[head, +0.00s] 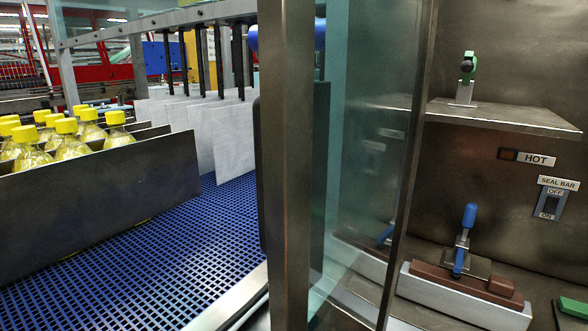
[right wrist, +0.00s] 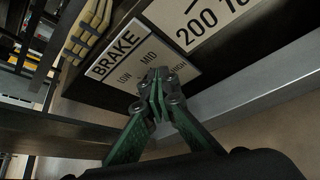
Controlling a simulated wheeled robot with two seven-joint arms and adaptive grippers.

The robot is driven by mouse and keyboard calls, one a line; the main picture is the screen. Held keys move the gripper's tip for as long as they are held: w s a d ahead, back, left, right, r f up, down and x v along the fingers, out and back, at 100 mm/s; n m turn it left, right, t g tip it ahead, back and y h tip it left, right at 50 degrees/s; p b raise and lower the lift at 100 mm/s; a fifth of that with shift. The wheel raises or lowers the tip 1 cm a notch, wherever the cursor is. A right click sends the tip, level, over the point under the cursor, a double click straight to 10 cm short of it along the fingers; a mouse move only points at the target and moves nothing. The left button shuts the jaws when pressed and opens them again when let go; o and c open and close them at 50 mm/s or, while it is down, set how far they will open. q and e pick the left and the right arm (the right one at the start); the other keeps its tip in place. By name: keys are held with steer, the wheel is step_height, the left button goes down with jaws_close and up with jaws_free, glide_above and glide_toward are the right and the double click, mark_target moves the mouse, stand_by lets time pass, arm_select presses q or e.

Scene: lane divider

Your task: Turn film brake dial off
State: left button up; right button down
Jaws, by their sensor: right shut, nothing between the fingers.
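A white plate lettered BRAKE (right wrist: 132,63), with LOW, MID and HIGH marked on it, shows tilted at the top of the right wrist view. My right gripper (right wrist: 158,76) has green fingers and dark grey tips. The tips are together in front of the lower part of this plate, between LOW and HIGH. The gripper is shut and empty. I cannot make out a dial apart from the fingertips, which cover part of the plate. I cannot tell whether they touch it. The brake plate and both grippers are out of the head view.
A larger sign reading 200 (right wrist: 195,22) is beside the brake plate. In the head view, a blue conveyor (head: 190,245) carries yellow-capped bottles (head: 67,140) behind a dark divider (head: 100,205). A metal post (head: 287,170) stands mid-view. A SEAL BAR switch (head: 551,205) and a blue-handled clamp (head: 468,220) are right.

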stand_by(0.3)
steer(key=shift+w+a+r, duration=0.4)
steer(key=shift+a+r, duration=0.05)
steer(key=shift+a, duration=0.15)
steer(key=shift+w+a+r, duration=0.1)
steer(key=shift+w+a, duration=0.1)
steer(key=shift+a, duration=0.2)
stand_by(0.5)
steer(key=s+a+p, duration=0.1)
steer(key=s+a, duration=0.2)
steer(key=s, duration=0.2)
steer(key=shift+r, duration=0.45)
stand_by(0.4)
